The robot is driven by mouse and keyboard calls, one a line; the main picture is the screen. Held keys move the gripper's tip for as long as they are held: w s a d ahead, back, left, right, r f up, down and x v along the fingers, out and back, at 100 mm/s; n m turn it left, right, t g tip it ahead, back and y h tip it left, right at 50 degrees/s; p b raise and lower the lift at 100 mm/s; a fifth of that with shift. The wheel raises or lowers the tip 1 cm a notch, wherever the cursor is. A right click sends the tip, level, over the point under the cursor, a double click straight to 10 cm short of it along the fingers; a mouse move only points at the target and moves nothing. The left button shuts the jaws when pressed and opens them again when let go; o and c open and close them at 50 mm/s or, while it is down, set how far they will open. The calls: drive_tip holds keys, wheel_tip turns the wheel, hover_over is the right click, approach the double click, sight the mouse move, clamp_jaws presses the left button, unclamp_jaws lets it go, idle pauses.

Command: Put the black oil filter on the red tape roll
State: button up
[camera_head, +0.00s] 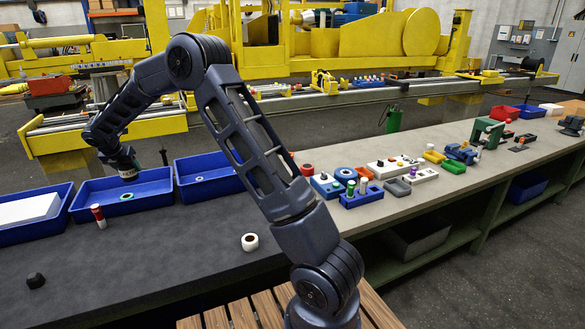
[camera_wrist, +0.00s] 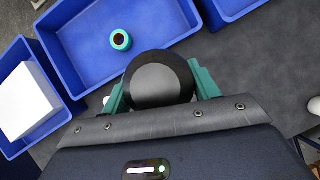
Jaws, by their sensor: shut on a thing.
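My gripper (camera_wrist: 160,84) is shut on a round black thing, which I take to be the black oil filter (camera_wrist: 160,80). In the wrist view it sits between the two teal fingers with its round end towards the camera. In the head view my gripper (camera_head: 124,166) is at the left, over the middle blue bin, and the filter is hard to make out there. A red roll with a dark hole, which looks like the red tape roll (camera_head: 307,169), stands on the bench right of my arm, far from my gripper.
A teal roll (camera_wrist: 121,39) lies in the middle blue bin (camera_wrist: 80,60). The left bin holds a white box (camera_head: 26,210). A red-and-white cylinder (camera_head: 99,217), a white roll (camera_head: 250,242) and a black lump (camera_head: 36,280) stand on the bench. Several fixtures (camera_head: 395,166) crowd its right part.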

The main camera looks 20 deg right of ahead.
drive_tip(key=w+d+m, duration=0.1)
drive_tip(key=w+d, duration=0.2)
drive_tip(key=d, duration=0.3)
drive_tip(key=w+d+r+h, duration=0.1)
drive_tip(key=w+d, duration=0.3)
drive_tip(key=d, duration=0.3)
drive_tip(key=w+d+m, duration=0.1)
drive_tip(key=w+d, duration=0.2)
drive_tip(key=d, duration=0.3)
drive_tip(key=m+g+h, duration=0.2)
drive_tip(key=m, duration=0.3)
hover_over(307, 166)
wheel_tip(307, 166, down, 17)
drive_tip(key=shift+r, duration=0.1)
drive_tip(key=o, duration=1.2)
drive_tip(key=shift+c, duration=0.2)
